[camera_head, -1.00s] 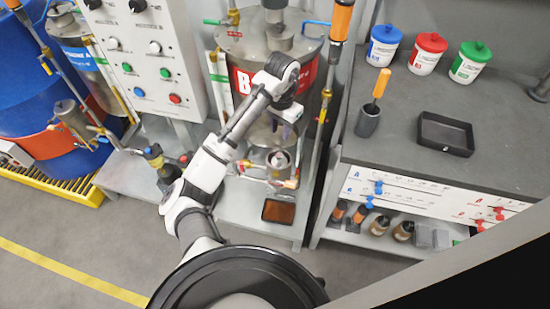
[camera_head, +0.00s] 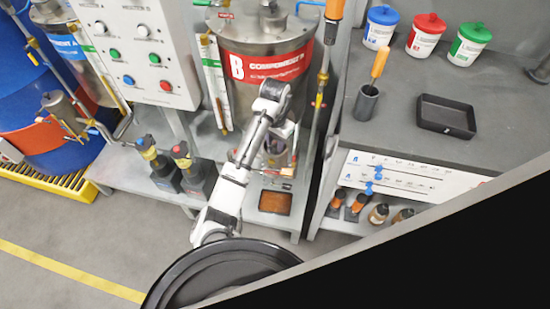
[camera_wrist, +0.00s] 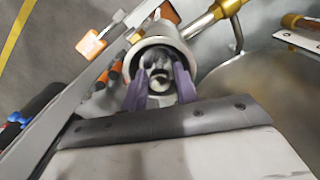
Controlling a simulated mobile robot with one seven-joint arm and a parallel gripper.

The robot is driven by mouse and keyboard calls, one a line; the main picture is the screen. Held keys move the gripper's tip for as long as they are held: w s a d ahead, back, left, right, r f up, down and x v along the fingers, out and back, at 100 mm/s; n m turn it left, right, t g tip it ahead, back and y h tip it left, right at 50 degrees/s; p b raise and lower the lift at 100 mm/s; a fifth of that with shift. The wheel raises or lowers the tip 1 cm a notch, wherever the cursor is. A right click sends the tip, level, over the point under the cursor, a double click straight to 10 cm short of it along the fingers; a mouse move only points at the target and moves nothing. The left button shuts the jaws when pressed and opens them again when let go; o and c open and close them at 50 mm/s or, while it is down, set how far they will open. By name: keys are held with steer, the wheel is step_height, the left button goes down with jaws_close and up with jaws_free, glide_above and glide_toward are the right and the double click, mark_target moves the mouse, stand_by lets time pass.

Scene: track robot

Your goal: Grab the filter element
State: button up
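The filter element (camera_wrist: 157,64) appears as a pale, round piece with a dark middle inside an open-ended metal cup-like housing (camera_wrist: 170,43) in the wrist view. My gripper (camera_wrist: 160,78) has two purple fingers spread apart. Their tips reach the mouth of the housing, one on each side of the element. I cannot tell whether they touch it. In the head view my gripper (camera_head: 274,146) is low in front of the component B tank (camera_head: 238,92), and my arm and gripper largely hide the housing and the element.
Brass and steel pipework (camera_wrist: 212,17) runs close beside the housing. An orange-brown tray (camera_head: 275,202) lies below on the grey shelf. Dark pumps (camera_head: 199,178) stand to the left. The bench (camera_head: 410,85) at right holds a black tray (camera_head: 446,116) and several lidded tubs.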

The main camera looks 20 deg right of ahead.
steer(key=shift+f, duration=0.2)
jaws_close()
steer(key=shift+r, duration=0.1)
